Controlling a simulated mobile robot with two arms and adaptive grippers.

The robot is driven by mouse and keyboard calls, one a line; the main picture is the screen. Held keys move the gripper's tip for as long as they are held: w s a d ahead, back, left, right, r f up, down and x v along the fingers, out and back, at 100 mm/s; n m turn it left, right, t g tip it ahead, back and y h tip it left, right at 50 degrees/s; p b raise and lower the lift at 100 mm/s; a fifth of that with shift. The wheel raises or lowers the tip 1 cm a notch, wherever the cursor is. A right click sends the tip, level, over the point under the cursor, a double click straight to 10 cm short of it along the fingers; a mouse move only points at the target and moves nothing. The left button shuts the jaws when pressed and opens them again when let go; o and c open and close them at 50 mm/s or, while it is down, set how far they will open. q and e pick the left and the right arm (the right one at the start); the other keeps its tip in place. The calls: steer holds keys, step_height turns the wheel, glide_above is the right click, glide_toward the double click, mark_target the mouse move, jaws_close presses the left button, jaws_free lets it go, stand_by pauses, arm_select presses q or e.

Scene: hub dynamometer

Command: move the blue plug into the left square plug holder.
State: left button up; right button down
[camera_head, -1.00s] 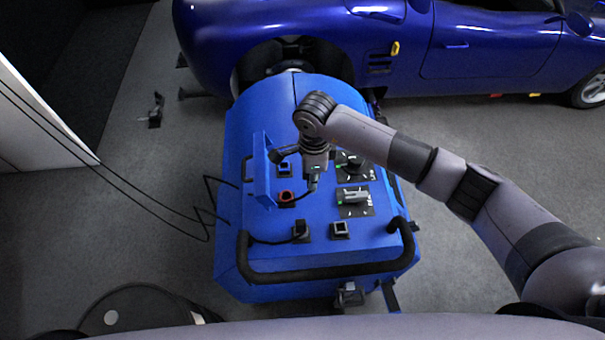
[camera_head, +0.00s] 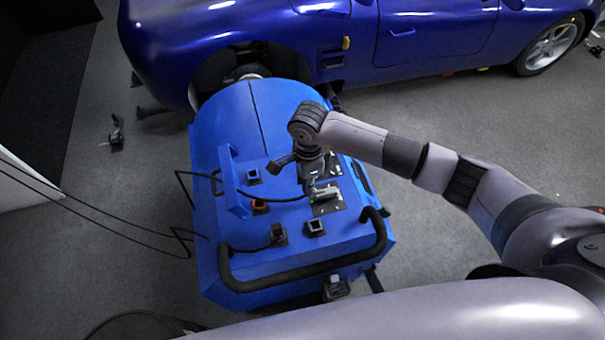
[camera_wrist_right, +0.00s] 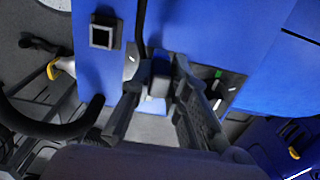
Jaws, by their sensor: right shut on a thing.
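My right gripper (camera_head: 310,195) is above the right half of the blue machine's top panel. In the wrist view its fingers (camera_wrist_right: 160,76) are shut on the blue plug (camera_wrist_right: 154,104), which shows partly blue and dark between them. A black cable runs from the left to the gripper. Near the panel's front, the left square holder (camera_head: 278,234) has a dark plug-like piece standing in it, with a cable. The right square holder (camera_head: 316,227) looks empty and also shows in the wrist view (camera_wrist_right: 103,34). My left gripper is not in view.
A blue-rimmed socket (camera_head: 254,175) and a red one (camera_head: 260,206) sit beside an upright blue plate (camera_head: 231,182). A switch with a grey handle (camera_head: 327,193) is close to the gripper. A black handlebar (camera_head: 300,279) borders the front. A blue car (camera_head: 400,35) stands behind.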

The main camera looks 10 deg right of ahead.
steer(key=s+p, duration=0.1)
steer(key=s, duration=0.7)
steer(key=shift+s+f, duration=0.15)
steer(key=shift+f, duration=0.3)
steer(key=shift+d+f, duration=0.1)
stand_by(0.8)
steer(key=shift+f+b, duration=1.4)
steer(key=shift+b, duration=0.15)
steer(key=shift+r, duration=0.1)
steer(key=c, duration=1.5)
jaws_free()
steer(key=shift+o, duration=0.2)
step_height(320, 180, up, 12)
